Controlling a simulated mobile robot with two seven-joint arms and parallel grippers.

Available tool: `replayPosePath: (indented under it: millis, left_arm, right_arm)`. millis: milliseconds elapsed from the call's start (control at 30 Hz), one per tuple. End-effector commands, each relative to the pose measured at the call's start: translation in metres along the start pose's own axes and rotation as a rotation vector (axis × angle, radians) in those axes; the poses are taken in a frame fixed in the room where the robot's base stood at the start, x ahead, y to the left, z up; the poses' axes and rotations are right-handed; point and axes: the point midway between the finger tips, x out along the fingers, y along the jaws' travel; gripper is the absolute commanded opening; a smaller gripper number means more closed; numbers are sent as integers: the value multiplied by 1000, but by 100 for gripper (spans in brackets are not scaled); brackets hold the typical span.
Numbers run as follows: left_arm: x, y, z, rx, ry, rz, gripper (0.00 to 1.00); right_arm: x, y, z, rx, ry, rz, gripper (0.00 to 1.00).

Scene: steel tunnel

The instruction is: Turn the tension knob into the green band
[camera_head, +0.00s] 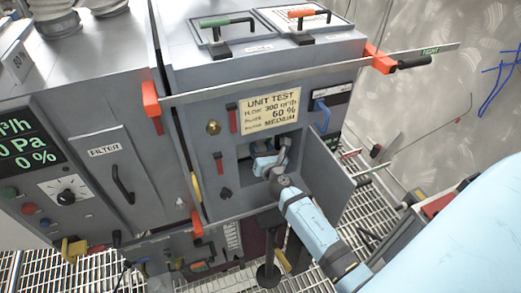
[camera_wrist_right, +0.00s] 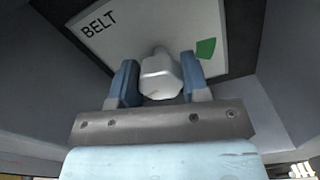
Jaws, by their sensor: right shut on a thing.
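The tension knob (camera_wrist_right: 160,77) is a pale grey, faceted knob in the right wrist view, on a white plate marked BELT (camera_wrist_right: 105,35). The green band (camera_wrist_right: 206,48) is a short patch on that plate, up and to the right of the knob. A small grey ridge shows at the knob's top; I cannot tell for certain if it is the pointer, and it is left of the green band. My right gripper (camera_wrist_right: 160,88) is shut on the knob, one blue finger on each side. In the head view my right gripper (camera_head: 268,160) reaches into the recess and hides the knob. My left gripper is not in view.
An open grey door (camera_head: 332,178) stands just right of my right wrist. The recess walls are close around the gripper. A UNIT TEST sign (camera_head: 270,110) is above the opening. A FILTER panel (camera_head: 112,175) with a handle is at left. Grating floor (camera_head: 405,170) lies at right.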

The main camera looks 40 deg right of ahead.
Motion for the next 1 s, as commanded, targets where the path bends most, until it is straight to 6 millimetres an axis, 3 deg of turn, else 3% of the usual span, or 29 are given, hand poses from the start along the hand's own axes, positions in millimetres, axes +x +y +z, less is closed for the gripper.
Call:
replayPosePath:
  millis: [600,1000]
  left_arm:
    - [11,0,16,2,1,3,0]
    - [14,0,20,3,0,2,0]
  right_arm:
    - [0,-2,-2,541,0,0,19]
    - [0,-2,-1,707,0,-1,19]
